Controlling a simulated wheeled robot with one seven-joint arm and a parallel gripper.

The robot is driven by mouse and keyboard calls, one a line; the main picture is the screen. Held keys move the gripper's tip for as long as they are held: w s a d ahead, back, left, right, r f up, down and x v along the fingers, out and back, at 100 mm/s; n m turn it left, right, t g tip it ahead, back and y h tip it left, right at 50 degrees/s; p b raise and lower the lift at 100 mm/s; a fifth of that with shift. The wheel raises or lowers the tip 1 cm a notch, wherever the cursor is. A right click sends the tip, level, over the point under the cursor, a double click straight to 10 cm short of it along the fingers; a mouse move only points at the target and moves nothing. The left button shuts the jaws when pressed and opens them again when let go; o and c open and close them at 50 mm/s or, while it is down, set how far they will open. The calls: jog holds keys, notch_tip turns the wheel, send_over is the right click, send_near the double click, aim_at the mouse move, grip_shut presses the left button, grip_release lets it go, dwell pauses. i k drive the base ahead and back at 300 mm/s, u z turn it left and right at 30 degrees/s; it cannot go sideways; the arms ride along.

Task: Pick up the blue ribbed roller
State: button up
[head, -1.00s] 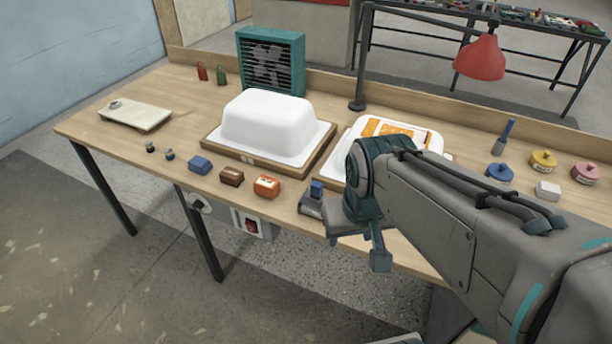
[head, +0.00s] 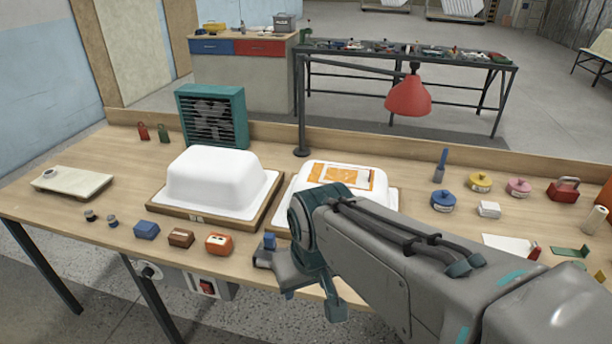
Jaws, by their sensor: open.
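My gripper (head: 312,301) hangs low at the front edge of the table, with its fingers apart and nothing visible between them. The arm hides part of the table behind it. I cannot clearly make out ribs on any roller. An upright tool with a blue handle (head: 440,163) stands at the back right, well apart from my gripper. I cannot tell whether either one is the blue ribbed roller.
Two white tub shells, left (head: 215,172) and right (head: 312,168), sit on the table. Blue (head: 146,230), brown (head: 181,238) and orange (head: 219,243) blocks line the front. A red lamp (head: 408,97) overhangs the back. Several tins, including a blue one (head: 443,203), stand right.

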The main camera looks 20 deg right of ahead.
aim_at(271, 249)
jog(key=z, duration=0.05)
jog(key=k, duration=1.05)
jog(key=u, duration=0.85)
jog(key=i, duration=0.75)
jog(key=z, duration=0.55)
jog(key=i, duration=0.85)
jog(key=z, duration=0.85)
